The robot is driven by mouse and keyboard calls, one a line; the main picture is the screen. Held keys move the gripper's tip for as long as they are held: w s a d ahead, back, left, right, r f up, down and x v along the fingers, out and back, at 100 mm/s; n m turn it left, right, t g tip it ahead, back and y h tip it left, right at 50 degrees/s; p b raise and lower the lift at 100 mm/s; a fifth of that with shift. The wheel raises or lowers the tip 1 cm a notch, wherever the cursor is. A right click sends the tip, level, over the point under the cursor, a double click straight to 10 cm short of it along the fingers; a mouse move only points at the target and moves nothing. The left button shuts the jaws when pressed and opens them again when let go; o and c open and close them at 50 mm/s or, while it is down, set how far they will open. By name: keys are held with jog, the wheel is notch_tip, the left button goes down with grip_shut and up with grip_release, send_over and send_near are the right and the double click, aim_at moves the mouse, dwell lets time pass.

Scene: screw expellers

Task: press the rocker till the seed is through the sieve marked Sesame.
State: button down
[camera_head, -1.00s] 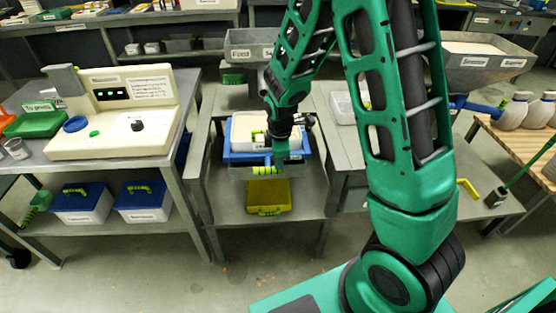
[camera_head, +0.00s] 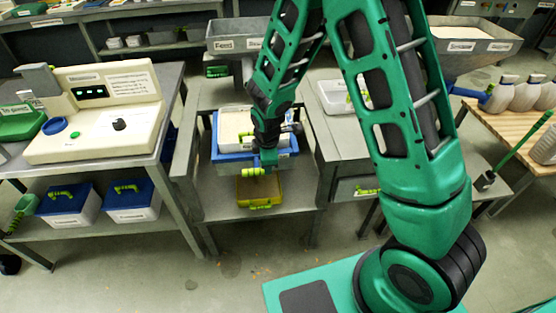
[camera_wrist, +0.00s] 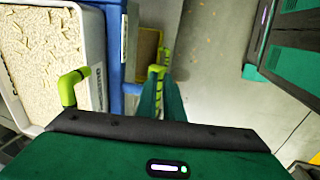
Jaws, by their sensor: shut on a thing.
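A white-rimmed sieve tray (camera_head: 240,141) with pale seed in it sits in a blue frame (camera_head: 284,161) on the middle bench. The wrist view shows its seed-strewn bed (camera_wrist: 45,45) and a label on its side that is only partly readable. My gripper (camera_head: 264,160) is in front of the blue frame, shut on a yellow-green handle (camera_head: 250,172). The handle shows between my green fingers in the wrist view (camera_wrist: 156,71). A yellow tray (camera_head: 272,188) lies on the shelf below. I cannot single out the rocker.
A cream console (camera_head: 95,125) with a knob and a green button stands on the left bench. A hopper marked Feed (camera_head: 225,36) is behind the sieve. A white tray (camera_head: 335,98) and white bottles (camera_head: 540,95) are to the right.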

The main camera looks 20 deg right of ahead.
jog(key=shift+s+a+f, duration=0.1)
jog(key=shift+s+f, duration=0.35)
jog(key=shift+s, duration=0.1)
jog(key=shift+w, duration=0.1)
jog(key=v, duration=1.4)
jog(key=shift+r, duration=0.25)
dwell(1.5)
